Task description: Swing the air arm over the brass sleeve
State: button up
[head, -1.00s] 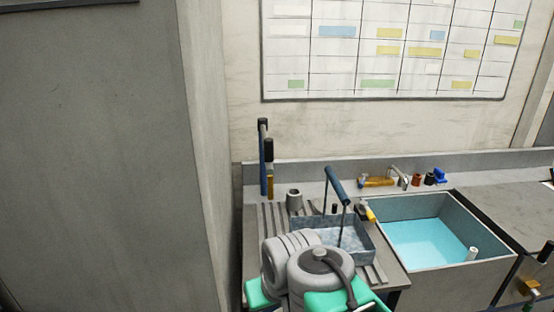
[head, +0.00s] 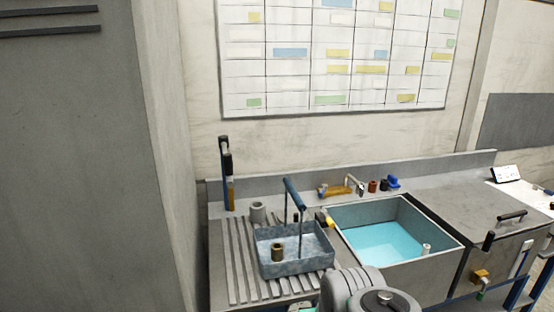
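A small brown hollow cylinder, which looks like the brass sleeve (head: 277,253), stands upright in a blue-grey basket (head: 265,265) with a raised blue handle (head: 294,194). An upright blue post with a black piece near its top, likely the air arm (head: 226,172), stands at the back left of the drainboard. It is behind and left of the basket, not over the sleeve. Its lower part has an amber piece. My gripper is outside the view; only grey links of my arm show at the bottom.
The basket stands on a ribbed drainboard (head: 238,268), with a grey cup (head: 258,212) behind it. A sink with blue water (head: 385,242) is to the right. A tap (head: 355,184) and small fittings line the back ledge. A tall grey cabinet (head: 80,170) stands left.

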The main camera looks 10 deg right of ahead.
aim_at(223, 140)
jog(key=z, duration=0.1)
jog(key=i, duration=0.7)
jog(key=u, duration=2)
